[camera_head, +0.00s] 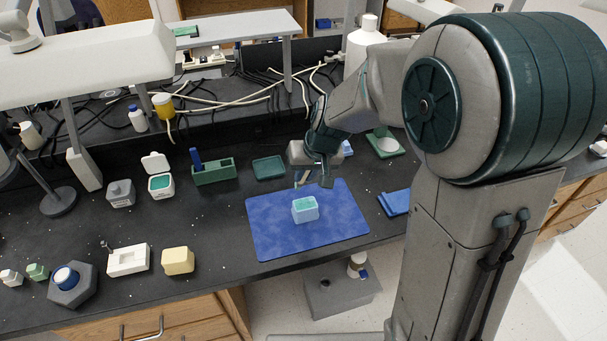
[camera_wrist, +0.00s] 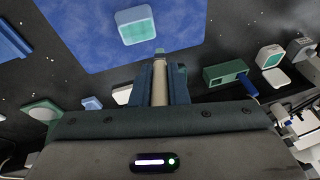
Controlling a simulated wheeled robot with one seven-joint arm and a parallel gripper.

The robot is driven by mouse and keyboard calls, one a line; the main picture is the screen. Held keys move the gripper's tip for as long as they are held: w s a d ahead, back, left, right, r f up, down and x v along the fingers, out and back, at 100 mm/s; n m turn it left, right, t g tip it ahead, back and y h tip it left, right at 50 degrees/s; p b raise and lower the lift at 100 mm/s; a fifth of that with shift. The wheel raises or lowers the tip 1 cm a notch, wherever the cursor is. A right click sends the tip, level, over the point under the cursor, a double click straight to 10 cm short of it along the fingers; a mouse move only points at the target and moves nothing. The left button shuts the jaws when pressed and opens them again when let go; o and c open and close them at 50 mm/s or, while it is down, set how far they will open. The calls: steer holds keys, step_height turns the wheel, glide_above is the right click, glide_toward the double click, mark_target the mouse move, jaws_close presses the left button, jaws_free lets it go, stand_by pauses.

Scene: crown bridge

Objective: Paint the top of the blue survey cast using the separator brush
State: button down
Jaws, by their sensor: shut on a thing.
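The light blue survey cast (camera_head: 305,214) sits on the blue mat (camera_head: 270,238); its top face shows teal-green inside a paler rim. It also shows in the wrist view (camera_wrist: 139,36), just beyond the brush tip. My gripper (camera_head: 316,181) is above the mat, behind the cast. In the wrist view my gripper (camera_wrist: 163,88) is shut on the separator brush (camera_wrist: 159,82), a pale handle with a teal tip pointing toward the cast. The tip looks apart from the cast in the wrist view; its height above the mat is hard to tell.
A green holder (camera_head: 215,175) with a blue upright item and a white open box (camera_head: 160,175) stand left of the mat. A green tray (camera_head: 268,168) lies behind it. A blue pad (camera_head: 396,202) lies to the right. A yellow block (camera_head: 178,260) is at the front left.

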stand_by(0.4)
steer(key=shift+w+a+f+b, duration=0.2)
steer(key=shift+w+f+b, duration=0.35)
steer(key=shift+w, duration=0.25)
steer(key=shift+r, duration=0.1)
